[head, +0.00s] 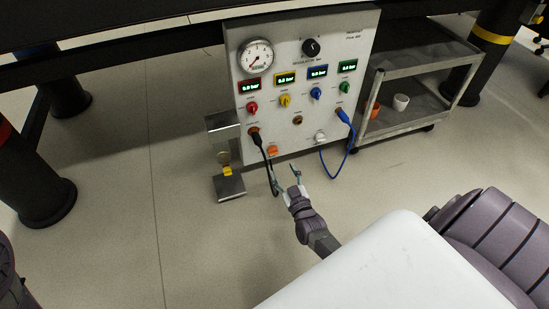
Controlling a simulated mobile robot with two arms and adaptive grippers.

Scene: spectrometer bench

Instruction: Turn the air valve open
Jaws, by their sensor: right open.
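An upright grey panel (300,125) holds a row of coloured valve knobs: red (252,107), yellow (285,100), blue (316,93) and green (344,87). The labels are too small to tell which one is the air valve. A digital display sits above each knob; the readings look like 0.0 bar. My right gripper (284,173) is open and empty, in front of the panel's lower edge and below an orange fitting (272,151). It appears apart from the valve knobs. My left gripper is not in view.
The panel carries a round gauge (257,56) and a black regulator knob (311,47). A black hose (265,152) hangs beside my right gripper; a blue hose (351,135) loops at right. A metal stand (230,188) and a cart (405,122) flank the panel.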

